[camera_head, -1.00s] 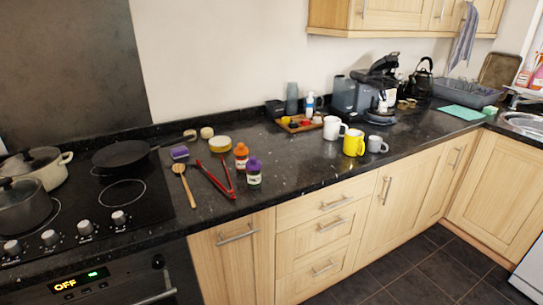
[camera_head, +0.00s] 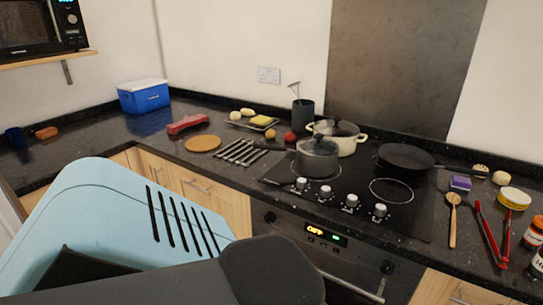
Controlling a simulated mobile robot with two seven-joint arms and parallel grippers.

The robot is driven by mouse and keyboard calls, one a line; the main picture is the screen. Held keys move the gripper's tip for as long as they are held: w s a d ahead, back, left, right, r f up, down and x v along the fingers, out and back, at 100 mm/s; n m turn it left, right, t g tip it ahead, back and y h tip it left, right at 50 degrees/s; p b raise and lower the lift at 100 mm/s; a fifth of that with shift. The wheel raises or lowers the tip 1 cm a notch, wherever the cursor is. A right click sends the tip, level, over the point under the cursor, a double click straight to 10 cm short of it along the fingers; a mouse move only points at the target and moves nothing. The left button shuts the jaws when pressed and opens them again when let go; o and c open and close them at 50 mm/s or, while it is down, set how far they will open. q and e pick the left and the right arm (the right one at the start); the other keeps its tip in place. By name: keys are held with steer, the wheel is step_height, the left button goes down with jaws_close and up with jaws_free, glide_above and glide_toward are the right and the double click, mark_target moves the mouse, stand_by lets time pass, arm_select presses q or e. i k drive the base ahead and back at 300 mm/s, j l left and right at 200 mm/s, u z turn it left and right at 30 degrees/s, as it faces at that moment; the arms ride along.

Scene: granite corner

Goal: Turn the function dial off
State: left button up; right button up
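The built-in oven (camera_head: 335,262) sits under the black hob. Its front panel has a dark dial at the left (camera_head: 269,217) and another at the right (camera_head: 387,267). Between them a display (camera_head: 324,236) reads OFF in orange, with a small green readout beside it. I cannot tell which of the two is the function dial, or read either setting. Several silver knobs (camera_head: 351,201) stand along the hob's front edge. Neither of my grippers is in view; a pale blue and dark grey part of me fills the lower left and hides the cabinets and oven's lower left.
A grey pot (camera_head: 317,158) and a cream pot (camera_head: 345,137) stand on the hob with a black frying pan (camera_head: 405,157). A wooden spoon (camera_head: 453,222) and red tongs (camera_head: 489,240) lie to the right. A microwave (camera_head: 38,28) is at the upper left.

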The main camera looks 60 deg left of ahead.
mark_target(270, 218)
steer(key=u, duration=2)
steer(key=j, duration=0.05)
